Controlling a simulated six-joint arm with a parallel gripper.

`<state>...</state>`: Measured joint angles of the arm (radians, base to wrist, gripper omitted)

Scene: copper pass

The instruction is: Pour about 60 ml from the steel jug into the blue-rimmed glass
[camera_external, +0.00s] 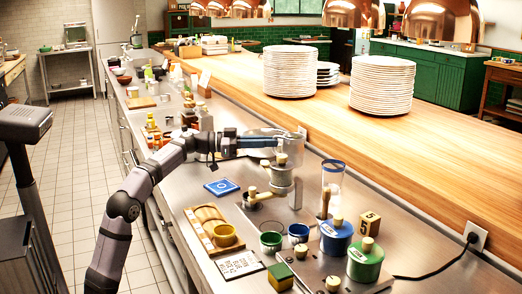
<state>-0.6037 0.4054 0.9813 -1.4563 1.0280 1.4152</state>
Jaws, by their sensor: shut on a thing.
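My gripper (262,143) reaches in from the left above the steel counter. It is shut at the near side of a wide, shiny steel vessel, the steel jug (280,133), though the exact grip is small and hard to see. The jug is near the wooden ledge; its contents cannot be made out. The blue-rimmed glass (333,176), clear and tall with a blue band near its top, stands upright to the right of my gripper and nearer the camera. The jug and the glass are apart. I cannot see any liquid level in the glass.
Steel pieces with wooden knobs (281,178) stand just below my gripper. Small green and blue cups (298,233), a blue pot (337,238) and a green pot (366,262) crowd the front. A wooden tray (207,232) and a blue mat (221,187) lie left. Plate stacks stand on the ledge.

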